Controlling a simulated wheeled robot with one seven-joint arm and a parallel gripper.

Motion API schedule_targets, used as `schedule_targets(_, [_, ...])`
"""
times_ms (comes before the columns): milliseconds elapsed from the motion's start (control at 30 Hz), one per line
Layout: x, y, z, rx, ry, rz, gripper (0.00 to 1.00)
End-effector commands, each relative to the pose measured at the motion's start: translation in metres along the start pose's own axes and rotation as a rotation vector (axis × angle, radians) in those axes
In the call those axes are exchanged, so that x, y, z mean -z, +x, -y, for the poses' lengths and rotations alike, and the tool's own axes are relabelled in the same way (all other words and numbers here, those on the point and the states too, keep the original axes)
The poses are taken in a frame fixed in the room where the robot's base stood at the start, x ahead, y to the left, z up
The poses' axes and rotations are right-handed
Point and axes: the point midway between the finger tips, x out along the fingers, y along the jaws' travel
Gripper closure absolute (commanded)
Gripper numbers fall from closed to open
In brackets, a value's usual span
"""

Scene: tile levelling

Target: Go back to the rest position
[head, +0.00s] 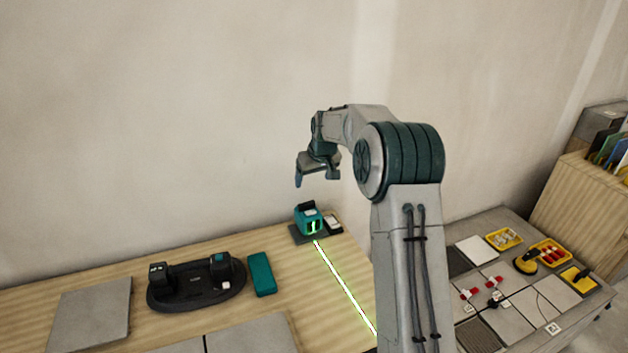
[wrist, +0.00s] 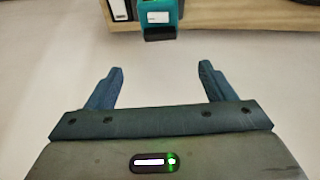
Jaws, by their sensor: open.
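My gripper (head: 316,176) is raised in the air above the back of the wooden table, near the wall. It is open and empty. In the wrist view the two fingers of my gripper (wrist: 118,88) stand wide apart with only blurred floor or wall between them. A teal laser level (head: 309,219) sits on a dark plate (head: 298,236) below my gripper, with a bright green line running from it across the table. The teal device also shows at the top of the wrist view (wrist: 157,14), beyond the fingertips and apart from them.
The wooden table (head: 203,243) holds a black charging dock (head: 203,297), a teal block (head: 261,274) and grey tiles (head: 90,314). At right, a lower bench carries tiles, yellow trays (head: 504,238) and red clips. A wooden shelf (head: 585,205) stands at far right. Air around my gripper is clear.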

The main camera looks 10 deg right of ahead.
Motion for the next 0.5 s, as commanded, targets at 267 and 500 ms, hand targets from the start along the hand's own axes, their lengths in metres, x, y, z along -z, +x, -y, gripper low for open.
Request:
schedule_targets(267, [-0.006,-0.016,0.005,-0.006,0.001,0.003,0.24])
schedule_targets(500, [-0.052,-0.086,0.029,-0.038,0.023,0.029,0.24])
